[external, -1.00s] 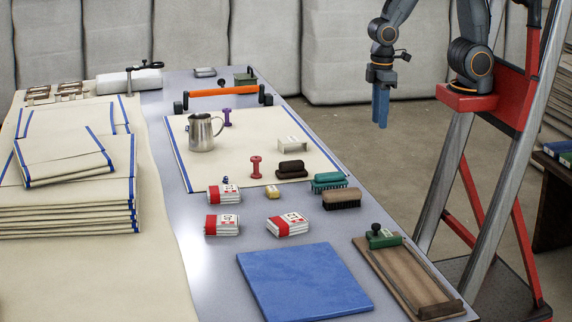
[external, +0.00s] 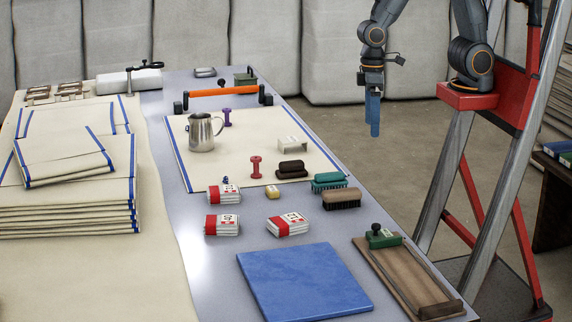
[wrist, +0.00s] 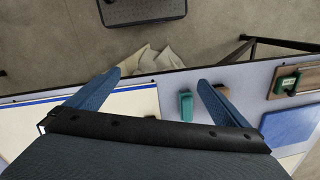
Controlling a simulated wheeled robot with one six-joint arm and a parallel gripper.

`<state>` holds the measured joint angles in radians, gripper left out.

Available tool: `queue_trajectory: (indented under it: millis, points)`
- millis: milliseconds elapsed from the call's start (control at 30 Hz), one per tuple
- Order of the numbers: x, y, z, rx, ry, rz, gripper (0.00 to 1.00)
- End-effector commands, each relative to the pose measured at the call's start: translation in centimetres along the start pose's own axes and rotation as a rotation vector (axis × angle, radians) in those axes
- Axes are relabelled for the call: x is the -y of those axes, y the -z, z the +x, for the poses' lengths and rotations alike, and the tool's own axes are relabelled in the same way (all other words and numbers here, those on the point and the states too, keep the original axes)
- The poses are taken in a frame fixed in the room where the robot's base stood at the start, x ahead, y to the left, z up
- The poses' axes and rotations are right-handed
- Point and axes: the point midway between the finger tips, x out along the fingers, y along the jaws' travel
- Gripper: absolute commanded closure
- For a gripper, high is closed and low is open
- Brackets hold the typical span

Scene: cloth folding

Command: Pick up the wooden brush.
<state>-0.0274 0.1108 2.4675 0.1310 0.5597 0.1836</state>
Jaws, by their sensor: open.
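The wooden brush (external: 341,198), with a tan wooden back and dark bristles, lies near the table's right edge in the external view. It sits just in front of a green brush (external: 329,181). In the wrist view the wooden brush (wrist: 222,91) is partly hidden behind the right finger, beside the green brush (wrist: 186,104). My gripper (external: 373,116) hangs fingers down, above and beyond the table's right edge, apart from the brushes. In the wrist view my gripper (wrist: 158,88) has its blue fingers spread wide with nothing between them.
A dark brown brush (external: 292,169) lies on the cream cloth (external: 240,166) nearby. Several red-and-white packets (external: 287,224), a blue slab (external: 302,281) and a wooden board with a green clamp (external: 408,275) lie in front. A metal jug (external: 202,133) stands on the cloth.

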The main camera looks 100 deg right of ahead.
Motion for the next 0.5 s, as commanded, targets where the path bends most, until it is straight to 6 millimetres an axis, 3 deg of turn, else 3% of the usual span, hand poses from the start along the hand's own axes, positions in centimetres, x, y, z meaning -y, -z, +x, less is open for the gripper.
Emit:
queue_trajectory:
  millis: [300, 500]
  points:
    - [11.1, 7.5, 3.7, 0.146, 0.150, 0.797, 0.00]
    - [16.1, 10.5, 6.0, 0.242, 0.194, 1.161, 0.00]
